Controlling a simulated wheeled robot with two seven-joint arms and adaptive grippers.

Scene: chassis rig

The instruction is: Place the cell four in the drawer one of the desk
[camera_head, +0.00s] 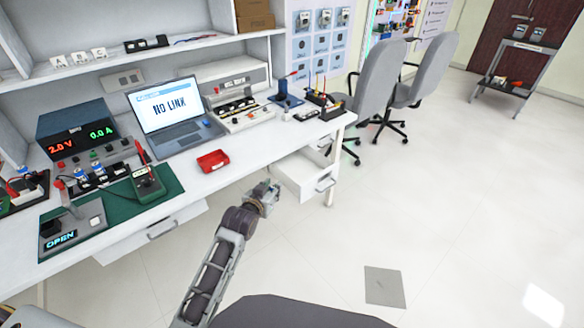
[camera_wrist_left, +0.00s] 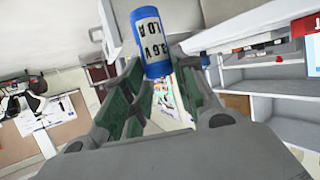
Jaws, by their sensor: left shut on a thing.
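A blue cell with a white label (camera_wrist_left: 150,38) is held between the fingers of my left gripper (camera_wrist_left: 158,78) in the left wrist view; the label's end is hidden from full reading. In the head view my left gripper (camera_head: 265,194) is just left of a pulled-out white drawer (camera_head: 308,176) at the right end of the desk (camera_head: 232,178). The cell is too small to make out there. Another drawer (camera_head: 150,236) with a handle is at the desk's left front. I cannot read which drawer is number one. My right gripper is not in view.
A red tray (camera_head: 213,160) lies near the desk's front edge. A laptop (camera_head: 172,112), a power supply (camera_head: 78,130), a green mat (camera_head: 120,203) and a tester crowd the desk top. Grey chairs (camera_head: 378,78) stand beyond the right end.

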